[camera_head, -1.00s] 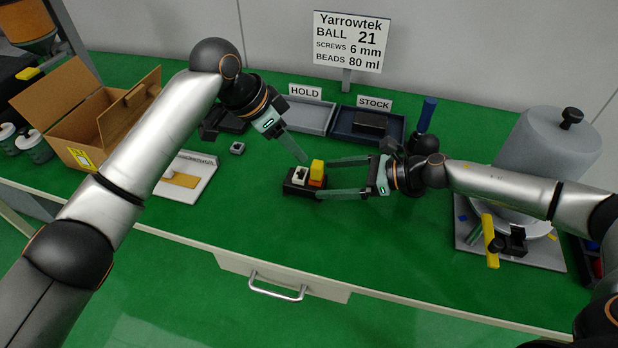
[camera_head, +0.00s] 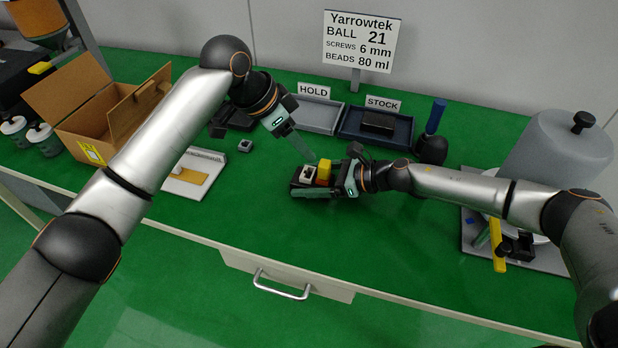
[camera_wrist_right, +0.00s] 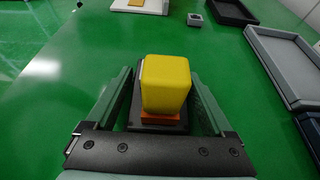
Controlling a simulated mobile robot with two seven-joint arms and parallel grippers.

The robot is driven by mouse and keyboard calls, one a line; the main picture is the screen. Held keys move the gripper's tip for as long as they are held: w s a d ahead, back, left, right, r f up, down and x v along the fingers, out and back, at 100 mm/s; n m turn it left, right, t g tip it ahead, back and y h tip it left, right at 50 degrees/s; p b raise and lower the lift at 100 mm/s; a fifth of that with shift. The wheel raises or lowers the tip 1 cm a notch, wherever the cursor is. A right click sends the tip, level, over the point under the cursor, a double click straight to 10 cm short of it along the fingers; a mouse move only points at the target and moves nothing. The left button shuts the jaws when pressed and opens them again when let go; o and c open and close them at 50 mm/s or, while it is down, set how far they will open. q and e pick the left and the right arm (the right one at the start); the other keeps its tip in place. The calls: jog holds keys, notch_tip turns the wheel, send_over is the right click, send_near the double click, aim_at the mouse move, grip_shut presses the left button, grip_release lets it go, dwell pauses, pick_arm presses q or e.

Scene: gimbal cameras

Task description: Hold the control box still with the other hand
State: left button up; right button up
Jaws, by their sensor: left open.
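The control box (camera_head: 296,185) is a small black box on the green table with a white block and a yellow block on an orange base on top. My right gripper (camera_head: 312,187) comes in from the right, with one finger along each long side of the box, shut on it. In the right wrist view the yellow block (camera_wrist_right: 166,84) stands between the fingers and hides the white one. My left gripper (camera_head: 306,150) is open above and just behind the box, pointing down towards it. It looks apart from the blocks, but the gap is hard to judge.
The grey HOLD tray (camera_head: 318,117) and dark STOCK tray (camera_head: 350,126) are behind. A small grey block (camera_head: 245,146) and a white plate (camera_head: 192,178) lie to the left, beyond them an open cardboard box (camera_head: 92,130). The table front is clear.

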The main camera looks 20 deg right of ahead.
jog(key=c, duration=1.2)
dwell(0.4)
